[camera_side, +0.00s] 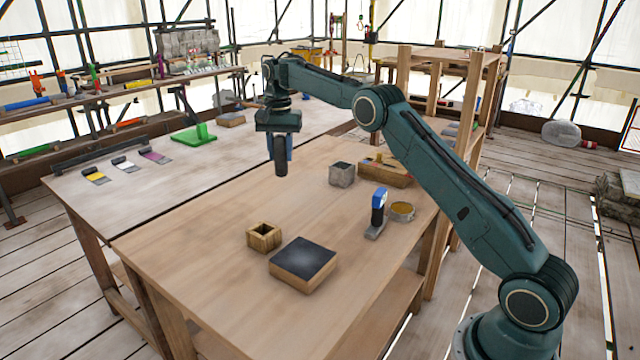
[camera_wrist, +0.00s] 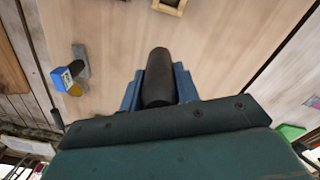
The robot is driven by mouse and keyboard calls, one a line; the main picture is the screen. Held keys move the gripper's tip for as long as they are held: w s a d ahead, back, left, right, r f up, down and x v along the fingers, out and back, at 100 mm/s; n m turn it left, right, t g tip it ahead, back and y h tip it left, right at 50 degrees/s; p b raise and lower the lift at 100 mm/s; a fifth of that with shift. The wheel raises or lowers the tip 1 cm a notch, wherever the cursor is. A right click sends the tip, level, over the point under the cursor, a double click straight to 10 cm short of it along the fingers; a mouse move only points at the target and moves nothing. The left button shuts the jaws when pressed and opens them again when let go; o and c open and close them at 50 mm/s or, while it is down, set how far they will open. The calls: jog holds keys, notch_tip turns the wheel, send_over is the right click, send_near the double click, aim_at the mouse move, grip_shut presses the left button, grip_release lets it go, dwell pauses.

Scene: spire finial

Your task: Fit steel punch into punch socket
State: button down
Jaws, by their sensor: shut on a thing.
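My gripper (camera_side: 283,142) is shut on the steel punch (camera_side: 281,167), a dark, thick rod. The punch hangs roughly upright between the blue fingers, above the wooden tabletop. In the wrist view the punch (camera_wrist: 158,77) sticks out beyond the fingers. A small wooden block with a square opening (camera_side: 264,237), which looks like the punch socket, stands on the table nearer the side camera, apart from the punch. It is partly cut off at the top edge of the wrist view (camera_wrist: 169,5). The inside of its opening is dark.
A dark-topped wooden block (camera_side: 302,264) lies beside the socket. A blue-and-black upright item on a grey base (camera_side: 378,214), a round tin (camera_side: 402,211), a grey stone cube (camera_side: 342,175) and a wooden box (camera_side: 387,170) stand to the right. The tabletop's left part is clear.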

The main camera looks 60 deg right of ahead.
jog(key=a+r+n, duration=0.3)
jog(key=a+r, duration=0.1)
jog(key=a, duration=0.5)
send_near(263, 237)
jog(key=w+d, duration=0.2)
jog(key=shift+w+d+f, duration=0.2)
jog(key=shift+w+d, duration=0.05)
jog(key=shift+d, duration=0.05)
jog(key=shift+f, duration=0.1)
jog(key=shift+f, duration=2.75)
jog(key=shift+f, duration=0.15)
jog(key=c, duration=1)
grip_release()
jog(key=shift+c, duration=0.2)
